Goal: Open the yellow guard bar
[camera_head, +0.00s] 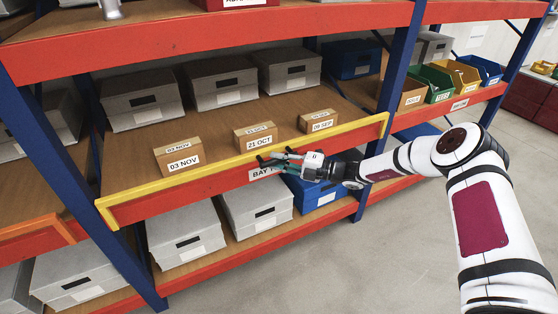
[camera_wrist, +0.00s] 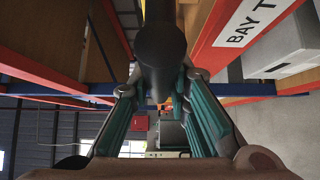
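The yellow guard bar (camera_head: 215,169) runs along the front edge of the middle shelf, with an end piece at each side. It appears level across the front of the boxes. My gripper (camera_head: 272,160) is at the bar's front, right of its middle, just above the bay label. In the wrist view, a dark round handle-like piece (camera_wrist: 161,48) lies between the teal finger pads of my gripper (camera_wrist: 162,90). The fingers are on either side of it; whether they press on it I cannot tell.
Small cartons marked 03 NOV (camera_head: 180,156), 21 OCT (camera_head: 255,137) and 09 SEP (camera_head: 318,122) stand behind the bar. Grey lidded boxes stand behind and below, with a blue box (camera_head: 318,193) under my gripper. A blue upright (camera_head: 388,85) is to the right; the floor in front is clear.

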